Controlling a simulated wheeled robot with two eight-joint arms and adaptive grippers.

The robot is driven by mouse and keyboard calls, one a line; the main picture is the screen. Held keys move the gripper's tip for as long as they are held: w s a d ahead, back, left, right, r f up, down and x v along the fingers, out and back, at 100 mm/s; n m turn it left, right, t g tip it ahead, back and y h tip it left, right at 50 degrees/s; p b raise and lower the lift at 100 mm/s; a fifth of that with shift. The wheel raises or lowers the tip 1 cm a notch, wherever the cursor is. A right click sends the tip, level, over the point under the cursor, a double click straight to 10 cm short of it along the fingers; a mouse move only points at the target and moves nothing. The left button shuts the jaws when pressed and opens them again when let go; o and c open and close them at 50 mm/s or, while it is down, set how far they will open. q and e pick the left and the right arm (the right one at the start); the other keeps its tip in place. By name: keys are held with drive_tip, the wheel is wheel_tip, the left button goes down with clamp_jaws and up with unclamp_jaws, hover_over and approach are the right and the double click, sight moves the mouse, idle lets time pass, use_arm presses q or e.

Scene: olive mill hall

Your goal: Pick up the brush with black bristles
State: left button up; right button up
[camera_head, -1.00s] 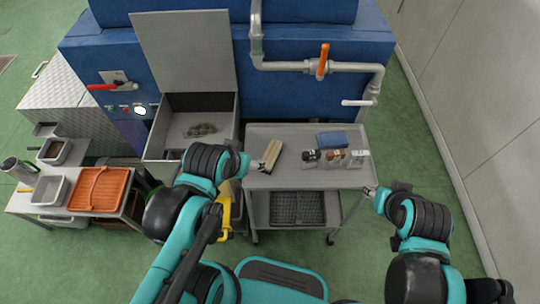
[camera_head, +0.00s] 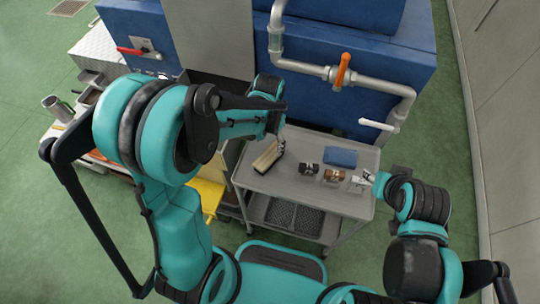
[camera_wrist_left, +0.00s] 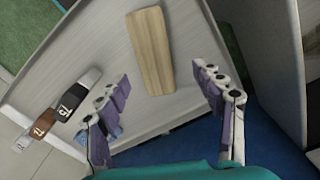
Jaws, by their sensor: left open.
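A brush (camera_head: 265,157) with a pale wooden top lies at the left of the grey cart's top shelf (camera_head: 285,185). It also shows in the left wrist view as a plain wooden block (camera_wrist_left: 150,50); its bristles are hidden beneath, so their colour cannot be told there. My left gripper (camera_head: 281,137) is above the brush's far right end in the head view. In the left wrist view its two fingers (camera_wrist_left: 161,76) are spread, with the brush beyond and between them and nothing held. My right gripper (camera_head: 367,179) is at the cart's right edge, small and unclear.
Black (camera_head: 309,169), brown (camera_head: 334,176) and clear (camera_head: 359,182) small containers stand in a row right of the brush. A folded blue cloth (camera_head: 341,157) lies behind them. A pipe with an orange-handled valve (camera_head: 342,72) runs along the blue machine (camera_head: 385,65) behind the cart.

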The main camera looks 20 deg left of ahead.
sight(269, 154)
use_arm(q)
wheel_tip(269, 154, down, 2)
drive_tip(key=shift+f+b, duration=0.1)
drive_tip(key=shift+b, duration=0.3)
drive_tip(key=f+b, duration=0.1)
drive_tip(key=f, duration=0.1)
drive_tip(key=s+f+b, duration=0.1)
drive_tip(key=f, duration=0.1)
drive_tip(key=shift+d+f, duration=0.15)
drive_tip(key=shift+f+b, duration=0.3)
drive_tip(key=shift+f, duration=0.1)
drive_tip(key=shift+r, duration=0.1)
drive_tip(key=shift+c, duration=1)
drive_tip(key=c, duration=1.2)
